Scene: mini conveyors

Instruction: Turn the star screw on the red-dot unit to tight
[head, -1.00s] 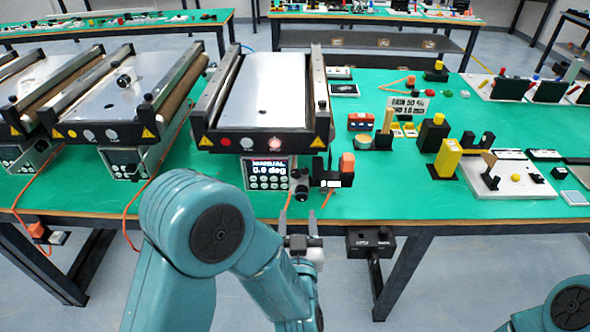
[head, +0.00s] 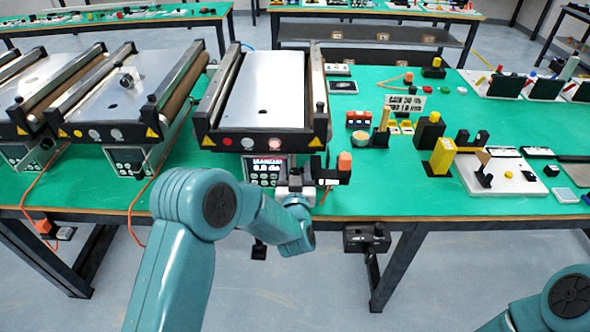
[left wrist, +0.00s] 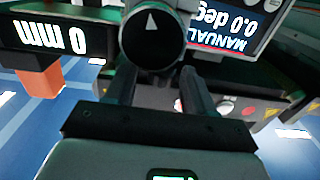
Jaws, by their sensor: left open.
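The red-dot unit (head: 262,90) is the mini conveyor at the middle of the head view, with a red dot (head: 227,142) at its front left. A round black knob with a white arrow (left wrist: 152,38), likely the star screw, shows at the top of the left wrist view. My left gripper (head: 295,180) is in front of this unit, beside its control box. In the left wrist view its fingers (left wrist: 158,82) are apart, one toward each side of the knob's lower edge. I cannot tell whether they touch it. My right gripper is out of view.
The control display (left wrist: 225,25) reads MANUAL and 0.0 deg. A black readout (left wrist: 45,35) shows 0 mm, with an orange block (left wrist: 40,88) near it. More conveyors (head: 118,98) stand to the left. Small parts crowd the table (head: 400,200) at right; its front edge is near my arm.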

